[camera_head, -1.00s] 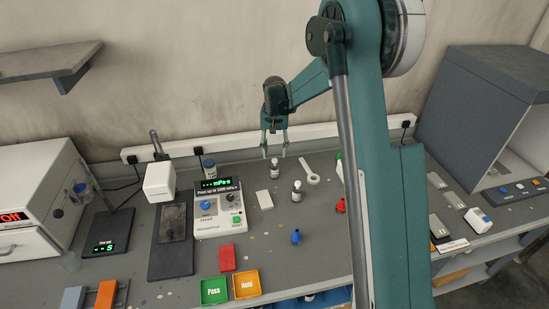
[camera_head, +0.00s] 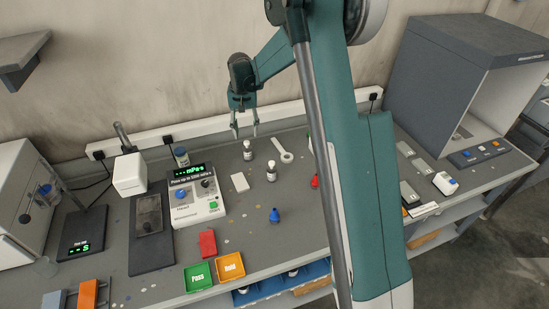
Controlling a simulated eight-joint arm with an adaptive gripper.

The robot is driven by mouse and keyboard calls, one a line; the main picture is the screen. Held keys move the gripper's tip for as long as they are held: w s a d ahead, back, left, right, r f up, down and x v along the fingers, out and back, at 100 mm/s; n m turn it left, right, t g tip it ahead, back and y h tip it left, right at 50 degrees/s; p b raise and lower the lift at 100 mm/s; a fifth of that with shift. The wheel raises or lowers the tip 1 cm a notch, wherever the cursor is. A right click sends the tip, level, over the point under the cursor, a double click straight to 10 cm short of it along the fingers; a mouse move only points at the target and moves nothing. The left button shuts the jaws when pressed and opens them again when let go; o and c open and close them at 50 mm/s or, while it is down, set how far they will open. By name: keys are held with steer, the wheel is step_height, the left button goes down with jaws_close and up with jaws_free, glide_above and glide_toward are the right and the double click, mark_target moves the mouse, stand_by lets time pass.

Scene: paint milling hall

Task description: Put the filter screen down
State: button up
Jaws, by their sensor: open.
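My gripper (camera_head: 245,136) is open, its two fingers pointing down above the back of the bench. Nothing shows between the fingers. A small white-capped bottle (camera_head: 248,151) stands just below the fingertips in the picture; I cannot tell the height gap. I cannot identify the filter screen for sure. A pale ring with a short handle (camera_head: 285,157) lies flat on the bench to the right of the gripper and may be it. My arm hides part of the bench to the right.
A second white-capped bottle (camera_head: 271,171), a white block (camera_head: 240,182) and a blue-topped item (camera_head: 274,215) stand nearby. A viscosity meter (camera_head: 195,197) is to the left. Green Pass (camera_head: 200,277) and orange Hold (camera_head: 231,266) trays lie at the front edge. A large grey booth (camera_head: 480,65) stands right.

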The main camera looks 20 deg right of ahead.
steer(key=s+d+r+n+t, duration=0.1)
steer(key=s+r+n+t, duration=0.15)
steer(key=s+r, duration=1.75)
steer(key=s+f+n+t, duration=0.1)
steer(key=s+t, duration=0.3)
steer(key=s, duration=2.3)
steer(key=shift+s+d+f+t, duration=0.2)
steer(key=shift+s+d+t, duration=0.1)
steer(key=shift+s+t, duration=0.05)
steer(key=shift+f, duration=0.1)
step_height(320, 180, down, 24)
steer(key=b, duration=2.4)
